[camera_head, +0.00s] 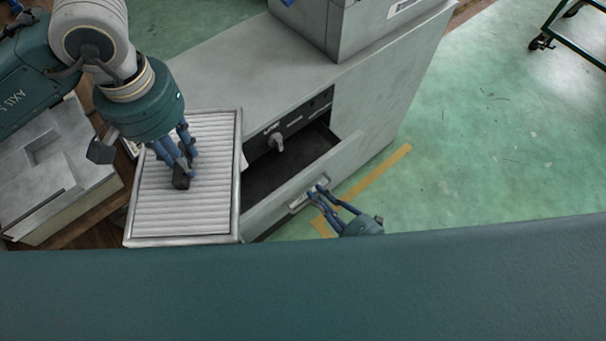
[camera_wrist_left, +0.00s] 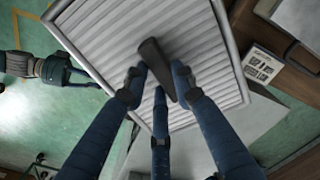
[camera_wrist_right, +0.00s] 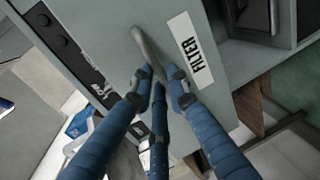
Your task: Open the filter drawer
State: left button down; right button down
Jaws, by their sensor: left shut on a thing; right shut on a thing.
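The filter drawer (camera_head: 292,165) stands pulled out of the grey cabinet, and its dark inside shows. Its front carries a FILTER label (camera_wrist_right: 190,55) and a curved handle (camera_wrist_right: 147,50). My right gripper (camera_head: 320,188) is shut on that handle; its fingers close around it in the right wrist view (camera_wrist_right: 160,90). My left gripper (camera_head: 180,165) is shut on the dark knob (camera_wrist_left: 155,68) of a white pleated filter panel (camera_head: 220,135) with a grey frame. The panel is left of the drawer, and I cannot tell whether it rests on anything.
The grey cabinet (camera_head: 220,75) has a boxy unit (camera_head: 345,30) on top. A knob (camera_head: 277,141) and dark control strip sit behind the drawer opening. A grey box-like unit (camera_head: 50,165) stands at the left. Green floor (camera_head: 480,150) at the right is clear, with a cart at the far corner.

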jog(key=f+p+v, duration=0.1)
jog(key=f+v, duration=0.2)
jog(key=v, duration=1.3)
jog(key=shift+s+d+f, duration=0.2)
jog(key=shift+s+d, duration=0.15)
jog(key=shift+s, duration=0.25)
jog(key=c, duration=1.7)
grip_release()
jog(key=v, duration=1.2)
